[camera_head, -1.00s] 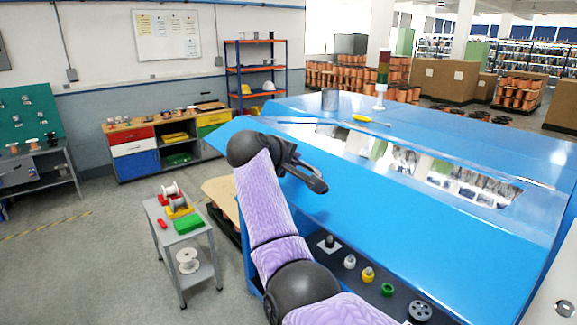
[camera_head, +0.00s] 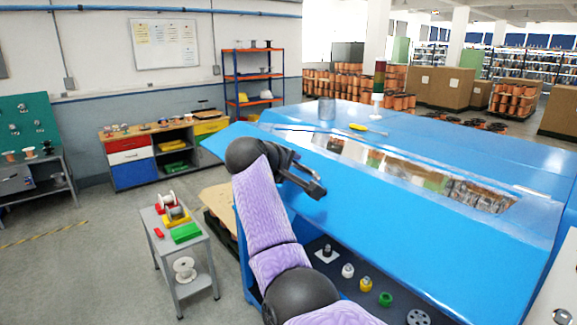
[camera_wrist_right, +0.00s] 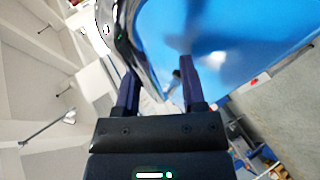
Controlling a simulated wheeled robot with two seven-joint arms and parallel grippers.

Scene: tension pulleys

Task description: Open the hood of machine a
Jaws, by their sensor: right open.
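The blue hood (camera_head: 400,235) of the machine slopes across the right of the head view. It has a long clear window (camera_head: 420,170). Below its lower edge, pulleys show on a dark panel, including a white one (camera_head: 347,270) and a yellow one (camera_head: 366,284). My right gripper (camera_head: 318,190) appears in front of the hood's left part; whether it touches the hood cannot be told. In the wrist view the gripper (camera_wrist_right: 158,82) has its two dark fingers apart, with the blue surface (camera_wrist_right: 235,35) beyond and behind the right finger. My left gripper is not in view.
A grey cart (camera_head: 190,245) with spools and coloured blocks stands left of the machine.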

